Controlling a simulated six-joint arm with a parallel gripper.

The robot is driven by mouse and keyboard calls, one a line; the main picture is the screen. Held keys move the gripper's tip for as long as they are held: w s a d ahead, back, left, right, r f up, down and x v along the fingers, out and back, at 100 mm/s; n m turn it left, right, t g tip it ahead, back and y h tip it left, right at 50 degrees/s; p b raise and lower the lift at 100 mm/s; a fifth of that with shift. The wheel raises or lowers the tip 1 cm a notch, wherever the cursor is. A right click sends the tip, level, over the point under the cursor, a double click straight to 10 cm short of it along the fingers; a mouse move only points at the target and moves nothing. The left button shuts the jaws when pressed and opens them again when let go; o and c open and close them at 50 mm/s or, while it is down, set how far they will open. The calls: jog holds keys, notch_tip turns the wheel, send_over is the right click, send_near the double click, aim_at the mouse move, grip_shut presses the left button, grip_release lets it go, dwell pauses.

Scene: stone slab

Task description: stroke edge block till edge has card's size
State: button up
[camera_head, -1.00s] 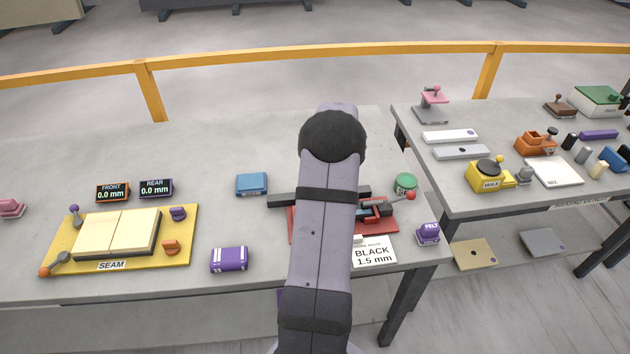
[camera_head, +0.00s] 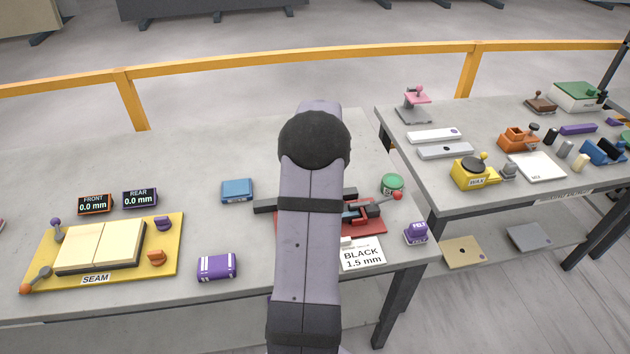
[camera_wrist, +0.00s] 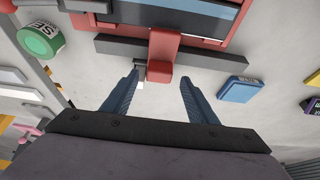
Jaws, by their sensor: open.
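The card reading "BLACK 1.5 mm" (camera_head: 362,256) lies at the front edge of the near table. Behind it is a red fixture (camera_head: 372,223) with a red-knobbed lever, partly hidden by my arm. A dark bar (camera_head: 264,206) runs across it; the bar also shows in the wrist view (camera_wrist: 212,58), with a red tab (camera_wrist: 160,72) crossing it. My gripper (camera_wrist: 160,77) is open, its blue fingers on either side of that tab in the picture; contact cannot be told. I cannot tell which piece is the edge block; a blue block (camera_head: 237,191) and a white-striped purple block (camera_head: 216,267) lie left.
A yellow SEAM board (camera_head: 40,262) with two cream slabs is at left, with FRONT (camera_head: 94,204) and REAR (camera_head: 140,198) displays reading 0.0 mm. A green round tin (camera_head: 392,184) and purple felt block (camera_head: 416,233) stand right of the fixture. A second table (camera_head: 470,200) holds several tools.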

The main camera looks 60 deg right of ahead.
jog(key=b+v, duration=0.1)
jog(key=v, duration=0.3)
jog(key=shift+s+a+r, duration=0.1)
jog(key=shift+r, duration=0.2)
jog(key=shift+f, duration=0.1)
